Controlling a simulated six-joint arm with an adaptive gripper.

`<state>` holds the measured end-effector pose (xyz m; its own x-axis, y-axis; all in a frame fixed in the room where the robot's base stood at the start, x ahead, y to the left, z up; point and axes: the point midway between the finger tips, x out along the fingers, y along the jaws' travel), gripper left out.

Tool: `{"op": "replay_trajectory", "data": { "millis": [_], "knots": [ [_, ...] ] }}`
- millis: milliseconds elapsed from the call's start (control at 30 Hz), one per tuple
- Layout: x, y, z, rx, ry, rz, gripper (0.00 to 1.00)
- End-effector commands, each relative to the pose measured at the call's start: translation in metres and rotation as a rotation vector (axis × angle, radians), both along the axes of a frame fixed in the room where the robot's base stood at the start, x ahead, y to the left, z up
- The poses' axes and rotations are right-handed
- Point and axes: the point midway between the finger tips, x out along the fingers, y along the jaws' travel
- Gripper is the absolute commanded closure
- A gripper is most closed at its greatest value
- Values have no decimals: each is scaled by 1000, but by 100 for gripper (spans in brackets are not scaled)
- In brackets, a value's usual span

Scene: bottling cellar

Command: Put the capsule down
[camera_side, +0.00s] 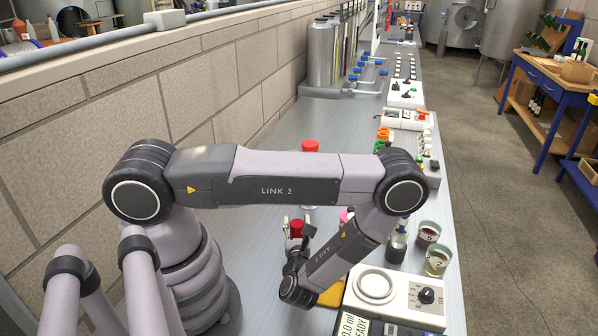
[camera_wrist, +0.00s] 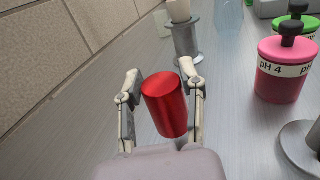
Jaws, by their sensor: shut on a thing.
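The red capsule (camera_wrist: 165,104) is a shiny red cylinder, slightly tilted in the wrist view. My gripper (camera_wrist: 161,88) is shut on it, with one finger on each side. In the side view the capsule (camera_side: 296,228) shows small and red between the fingers of my gripper (camera_side: 297,225), low over the grey bench (camera_side: 262,240). My arm and gripper hide part of this area. I cannot tell whether the capsule's lower end touches the bench.
A metal stand with a cream cork-like piece (camera_wrist: 184,38) is ahead of the capsule. A pink pH 4 bottle (camera_wrist: 283,88) and a green-capped bottle (camera_wrist: 297,22) stand to the right. A stone wall (camera_wrist: 40,60) borders the left. Bare bench lies around the capsule.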

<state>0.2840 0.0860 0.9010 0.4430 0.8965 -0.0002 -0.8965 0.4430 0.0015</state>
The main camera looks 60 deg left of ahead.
Motion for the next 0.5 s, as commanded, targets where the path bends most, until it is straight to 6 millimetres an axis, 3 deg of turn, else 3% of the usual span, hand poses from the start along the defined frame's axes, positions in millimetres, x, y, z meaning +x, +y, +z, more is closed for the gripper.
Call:
{"op": "replay_trajectory", "data": {
  "millis": [167,500],
  "knots": [
    [0,0,-23,1,2,0,70],
    [0,0,-26,0,1,-1,70]
  ]
}}
